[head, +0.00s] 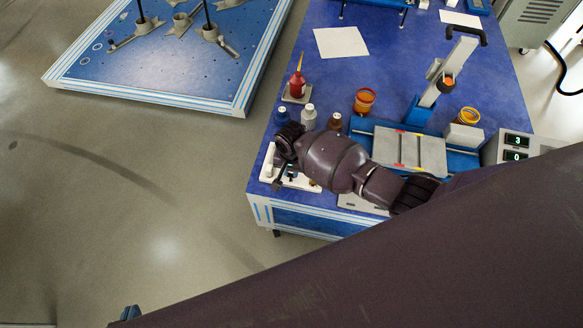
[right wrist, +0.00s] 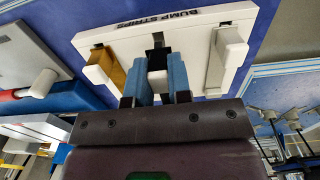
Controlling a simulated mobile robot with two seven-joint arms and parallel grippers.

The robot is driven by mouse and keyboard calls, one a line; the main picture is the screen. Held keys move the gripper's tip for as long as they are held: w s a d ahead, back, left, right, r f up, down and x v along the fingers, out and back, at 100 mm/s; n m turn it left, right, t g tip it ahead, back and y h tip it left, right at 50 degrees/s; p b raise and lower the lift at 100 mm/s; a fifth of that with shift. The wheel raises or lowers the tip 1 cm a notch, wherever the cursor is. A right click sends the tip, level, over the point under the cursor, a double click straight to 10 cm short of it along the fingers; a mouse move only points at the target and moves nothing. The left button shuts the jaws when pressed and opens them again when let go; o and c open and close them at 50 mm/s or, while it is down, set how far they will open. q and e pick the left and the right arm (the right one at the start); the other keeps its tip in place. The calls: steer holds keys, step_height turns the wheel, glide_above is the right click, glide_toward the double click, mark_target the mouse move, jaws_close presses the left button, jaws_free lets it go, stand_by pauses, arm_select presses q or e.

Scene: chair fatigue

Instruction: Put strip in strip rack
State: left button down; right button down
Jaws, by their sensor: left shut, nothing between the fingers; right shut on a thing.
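The white strip rack (right wrist: 120,38), labelled "BUMP STRIPS", lies on the blue table top; in the head view it is partly covered by my right arm. My right gripper (right wrist: 157,78) has its blue fingers shut on a strip (right wrist: 157,60) with a black part and a whitish end block. The held strip is at the rack's middle, between a yellow-brown strip (right wrist: 108,64) and a grey strip (right wrist: 228,55). Whether it is fully seated I cannot tell. My left gripper (head: 131,313) shows only its blue fingertips at the head view's lower edge, shut and away from the table.
Several small bottles (head: 309,116) and a red bottle (head: 297,84) stand behind the rack. A blue fixture with a grey plate (head: 410,150), an orange jar (head: 364,101) and a display box (head: 514,148) are to the right. Open floor lies left.

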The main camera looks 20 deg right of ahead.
steer(key=shift+f+b, duration=0.4)
steer(key=shift+f, duration=0.65)
steer(key=c, duration=1)
jaws_free()
steer(key=shift+o, duration=0.2)
step_height(320, 180, up, 10)
steer(key=p, duration=0.4)
steer(key=shift+w, duration=0.1)
steer(key=shift+r, duration=0.45)
